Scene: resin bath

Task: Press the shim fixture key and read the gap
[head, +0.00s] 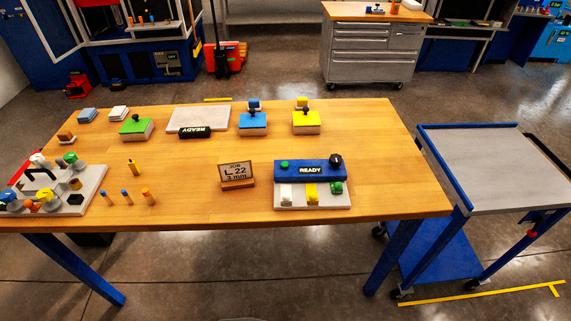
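A blue and white device with a "READY" display (311,170) stands at the right front of the wooden table. A green button and a black knob are on its blue top. White, yellow and green pieces sit along its pale front. I cannot tell which is the shim fixture, and no gap value is shown. A job card (237,173) appears to read "JOB L 22 3 mm". Neither of my grippers is in view.
A grey tray of parts (88,195) is at the left. Several small pegs (124,197) stand nearby. A grey-topped cart (490,168) is at the right. The table's right end is clear.

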